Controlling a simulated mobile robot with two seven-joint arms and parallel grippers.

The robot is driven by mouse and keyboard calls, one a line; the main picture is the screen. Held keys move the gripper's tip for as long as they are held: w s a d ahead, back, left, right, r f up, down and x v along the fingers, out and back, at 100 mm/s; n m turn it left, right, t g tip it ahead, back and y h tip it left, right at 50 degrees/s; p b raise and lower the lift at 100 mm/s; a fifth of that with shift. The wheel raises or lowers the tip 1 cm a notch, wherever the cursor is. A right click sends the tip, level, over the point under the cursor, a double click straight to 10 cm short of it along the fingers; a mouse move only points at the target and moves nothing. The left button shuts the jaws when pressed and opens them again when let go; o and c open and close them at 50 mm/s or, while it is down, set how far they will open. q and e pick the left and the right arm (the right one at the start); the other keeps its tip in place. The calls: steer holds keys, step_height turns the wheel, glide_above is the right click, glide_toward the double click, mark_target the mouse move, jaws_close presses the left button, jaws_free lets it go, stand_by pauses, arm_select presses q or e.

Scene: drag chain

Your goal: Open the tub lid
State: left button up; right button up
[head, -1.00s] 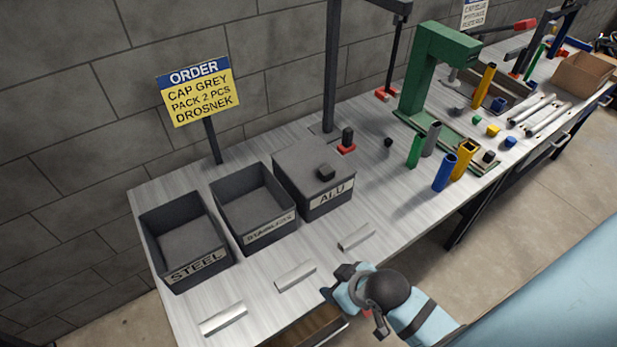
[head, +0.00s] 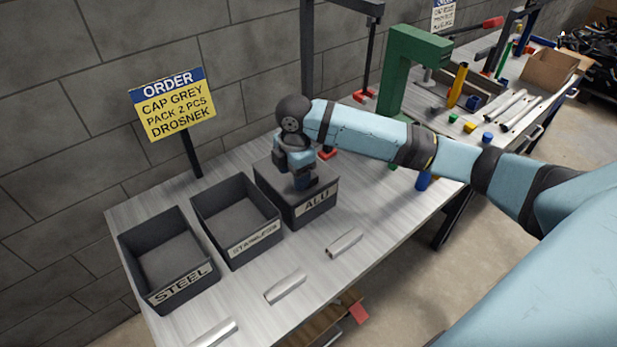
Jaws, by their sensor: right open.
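The ALU tub (head: 315,208) stands on the bench, the rightmost of three dark tubs, with its dark lid (head: 267,176) on. My right gripper (head: 304,184) points down over the middle of the lid, where the lid's knob was visible earlier. The gripper is open, and its fingers hide the knob. I cannot tell whether the fingers touch the lid. My left gripper is not in view.
The open STAINLESS tub (head: 250,242) and STEEL tub (head: 182,288) stand to the left. Several metal pieces lie along the front, one a short profile (head: 345,242). A green press (head: 408,65) stands behind my right arm. An order sign (head: 172,105) stands at the back left.

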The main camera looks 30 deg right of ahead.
steer(key=w+d+r, duration=0.4)
steer(key=d+r, duration=0.1)
steer(key=d, duration=0.2)
steer(key=shift+n+h, duration=0.3)
steer(key=shift+n, duration=0.1)
steer(key=f, duration=0.9)
steer(key=f+p, duration=0.1)
steer(key=f, duration=0.3)
steer(key=shift+s+a+f, duration=0.2)
steer(key=shift+s+f, duration=0.05)
steer(key=shift+f, duration=0.05)
jaws_close()
